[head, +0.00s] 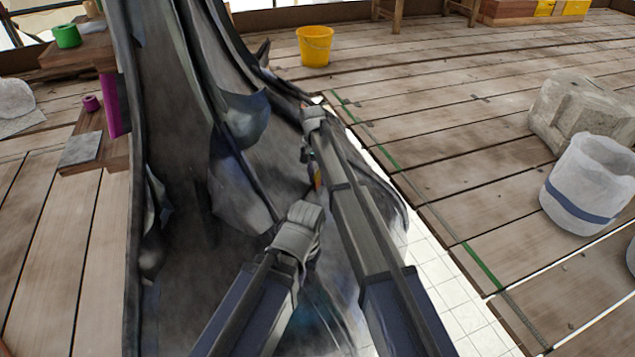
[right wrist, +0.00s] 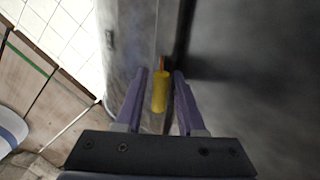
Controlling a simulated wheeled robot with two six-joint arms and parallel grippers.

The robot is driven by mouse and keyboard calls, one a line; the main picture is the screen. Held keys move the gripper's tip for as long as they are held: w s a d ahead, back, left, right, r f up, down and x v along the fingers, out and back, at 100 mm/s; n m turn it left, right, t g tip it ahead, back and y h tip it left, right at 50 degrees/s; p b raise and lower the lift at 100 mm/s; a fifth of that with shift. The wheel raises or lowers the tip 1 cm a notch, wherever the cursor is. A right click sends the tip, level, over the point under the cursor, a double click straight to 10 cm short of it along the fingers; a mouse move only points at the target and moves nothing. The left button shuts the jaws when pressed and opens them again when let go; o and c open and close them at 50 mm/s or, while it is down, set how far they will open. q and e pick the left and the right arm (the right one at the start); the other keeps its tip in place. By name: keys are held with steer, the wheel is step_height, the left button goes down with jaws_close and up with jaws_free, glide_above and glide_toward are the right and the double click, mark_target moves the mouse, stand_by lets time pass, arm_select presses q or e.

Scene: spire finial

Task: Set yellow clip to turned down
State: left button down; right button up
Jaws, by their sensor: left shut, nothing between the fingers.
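The yellow clip (right wrist: 160,92) shows in the right wrist view as a small upright yellow piece with an orange-red end, against a dark grey surface. In the head view a small yellow-orange bit (head: 318,180) shows between my two arms, mostly covered. My right gripper (right wrist: 161,74) is open, with one purple finger on each side of the clip and a narrow gap visible. In the head view my right gripper (head: 308,152) is the upper one, partly hidden by its own arm. My left gripper (head: 306,215) is lower, shut and empty, close below the yellow-orange bit.
The large dark draped spire piece (head: 180,180) fills the left middle. A yellow bucket (head: 315,46) stands behind it. A white bucket (head: 588,185) and a stone block (head: 585,112) stand at right. Plank flooring between is mostly clear. A wooden stand (head: 105,150) is at left.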

jaws_close()
stand_by(0.5)
steer(key=shift+w+a+g+h, duration=0.2)
steer(key=shift+a+g+h, duration=0.1)
steer(key=shift+a+h, duration=0.1)
steer(key=shift+s+d+h, duration=0.1)
steer(key=shift+d+h, duration=0.05)
steer(key=shift+h, duration=0.15)
jaws_free()
steer(key=shift+r, duration=0.1)
